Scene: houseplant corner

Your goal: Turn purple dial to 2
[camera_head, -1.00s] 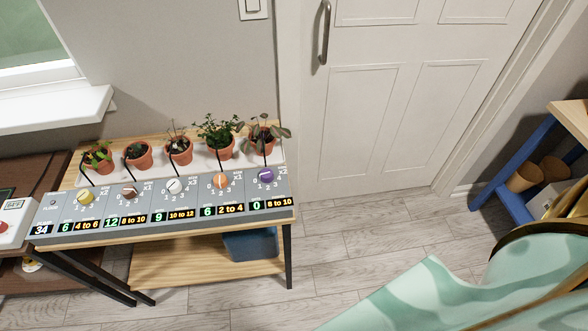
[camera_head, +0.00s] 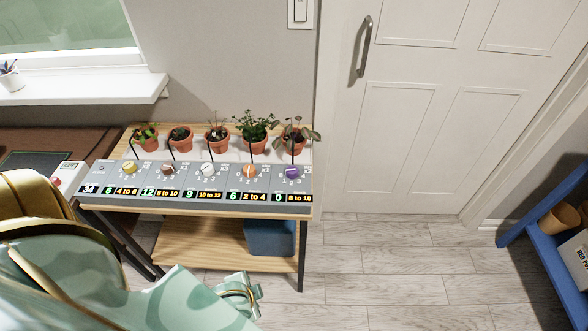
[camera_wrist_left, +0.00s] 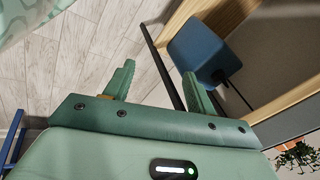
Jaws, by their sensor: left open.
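The purple dial (camera_head: 291,172) is the rightmost knob on the grey control panel (camera_head: 215,203). Its number marks are too small for me to read its setting surely; the display below it shows 0 beside "8 to 10". My left gripper (camera_head: 255,291) is low in front of the bench, below and left of the purple dial and well apart from it. In the left wrist view its two green fingers (camera_wrist_left: 155,85) are spread with nothing between them. My right gripper is in neither view.
Yellow (camera_head: 130,168), brown (camera_head: 168,169), white (camera_head: 207,170) and orange (camera_head: 249,171) dials stand left of the purple one. Potted plants (camera_head: 257,142) line the bench behind. A blue bin (camera_head: 270,238) sits on the lower shelf. Floor (camera_head: 400,270) to the right is clear.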

